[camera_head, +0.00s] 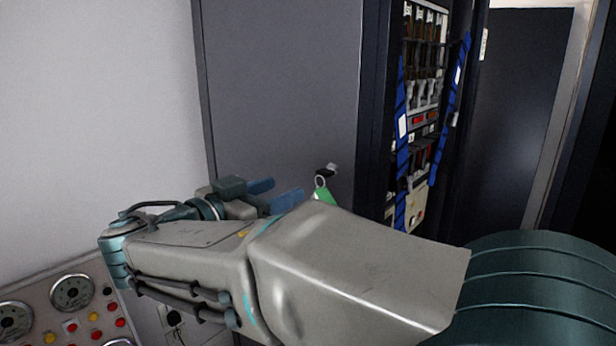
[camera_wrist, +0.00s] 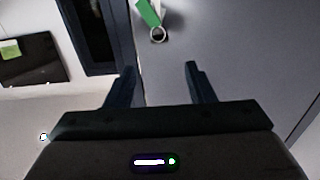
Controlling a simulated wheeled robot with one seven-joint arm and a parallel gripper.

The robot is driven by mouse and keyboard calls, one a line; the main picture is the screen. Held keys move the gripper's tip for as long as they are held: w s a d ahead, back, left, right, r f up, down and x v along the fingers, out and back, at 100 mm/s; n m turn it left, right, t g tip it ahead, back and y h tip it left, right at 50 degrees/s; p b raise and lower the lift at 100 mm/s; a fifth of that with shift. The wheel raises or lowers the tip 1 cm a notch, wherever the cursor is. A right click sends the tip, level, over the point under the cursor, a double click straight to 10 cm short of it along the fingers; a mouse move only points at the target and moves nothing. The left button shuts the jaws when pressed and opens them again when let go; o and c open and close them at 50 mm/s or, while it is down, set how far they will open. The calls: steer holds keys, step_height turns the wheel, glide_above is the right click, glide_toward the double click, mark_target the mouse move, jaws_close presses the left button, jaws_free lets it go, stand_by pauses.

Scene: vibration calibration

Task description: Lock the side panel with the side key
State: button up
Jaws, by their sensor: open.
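The grey side panel (camera_head: 285,90) of the cabinet stands upright and looks shut. The side key (camera_head: 328,170) sits in it low near its right edge, with a metal ring (camera_head: 320,182) and a green tag (camera_head: 325,196) hanging from it. My gripper (camera_head: 288,187) is open and empty, just left of the key and apart from it. In the wrist view, my gripper (camera_wrist: 160,68) points toward the panel (camera_wrist: 225,50), with the ring (camera_wrist: 159,36) and green tag (camera_wrist: 149,12) beyond the fingertips. My forearm hides the panel's lower part; the key's exact turn is unclear.
An open rack (camera_head: 425,100) with blue straps and several modules stands right of the panel. A console (camera_head: 75,310) with dials and coloured buttons is at lower left. A dark door (camera_head: 520,110) is at the far right. The space before the panel's upper part is clear.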

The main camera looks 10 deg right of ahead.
mark_target(320, 173)
steer(key=p+x, duration=0.1)
steer(key=x, duration=0.9)
steer(key=shift+w+d, duration=0.1)
steer(key=shift+d, duration=0.05)
steer(key=c, duration=1)
